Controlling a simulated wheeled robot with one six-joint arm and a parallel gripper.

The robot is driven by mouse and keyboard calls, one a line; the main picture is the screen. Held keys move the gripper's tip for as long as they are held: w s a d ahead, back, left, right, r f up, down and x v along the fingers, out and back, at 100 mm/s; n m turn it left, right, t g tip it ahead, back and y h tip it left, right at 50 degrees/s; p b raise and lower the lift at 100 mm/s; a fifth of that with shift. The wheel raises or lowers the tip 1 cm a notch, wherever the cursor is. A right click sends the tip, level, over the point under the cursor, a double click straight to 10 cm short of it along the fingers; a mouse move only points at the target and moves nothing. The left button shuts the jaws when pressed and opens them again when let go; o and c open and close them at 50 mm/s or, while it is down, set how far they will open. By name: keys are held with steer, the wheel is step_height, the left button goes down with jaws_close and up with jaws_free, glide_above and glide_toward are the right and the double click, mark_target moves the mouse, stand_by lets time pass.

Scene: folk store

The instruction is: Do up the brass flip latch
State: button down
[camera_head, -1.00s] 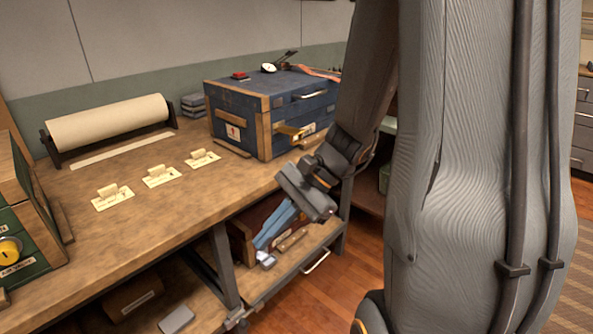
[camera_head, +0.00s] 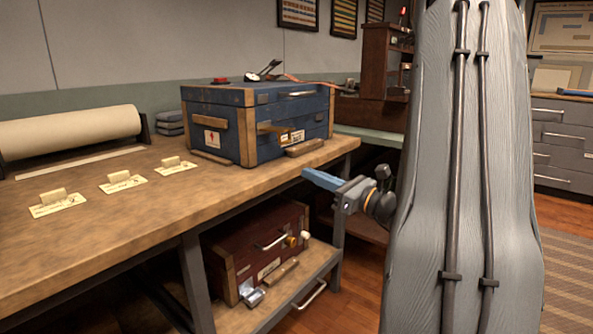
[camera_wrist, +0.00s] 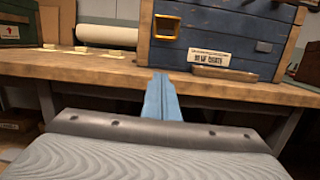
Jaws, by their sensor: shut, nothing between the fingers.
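A blue wooden case (camera_head: 219,133) with tan corner strips stands on the workbench, also large in the wrist view (camera_wrist: 222,28). The brass flip latch (camera_head: 273,127) seems to stick out from its front face, left of a white label. In the wrist view the latch (camera_wrist: 166,26) shows as a square brass frame; I cannot tell how its catch sits. My gripper (camera_head: 308,174) has blue fingers, shut and empty. It is level, apart from the case, low by the bench's front edge. In the wrist view the fingertips (camera_wrist: 160,76) point toward the case, below the latch.
The workbench (camera_head: 110,222) edge lies between my gripper and the case. A small wooden ledge (camera_head: 305,148) sits before the case. A maroon chest (camera_head: 228,262) stands on the shelf below. Paper roll (camera_head: 70,132) and several cards lie left. A red-topped gadget (camera_head: 221,80) sits on the case.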

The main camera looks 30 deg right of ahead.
mark_target(286, 170)
steer(key=b+x, duration=0.1)
steer(key=x, duration=0.8)
steer(key=shift+w+a, duration=0.1)
steer(key=shift+a, duration=0.1)
steer(key=r, duration=0.1)
steer(key=s+r, duration=0.1)
steer(key=r, duration=0.1)
steer(key=shift+s+d+r, duration=0.25)
steer(key=shift+d, duration=0.15)
steer(key=shift+s+d+r+g+p, duration=0.1)
steer(key=shift+r+g+p, duration=0.2)
steer(key=shift+p, duration=0.4)
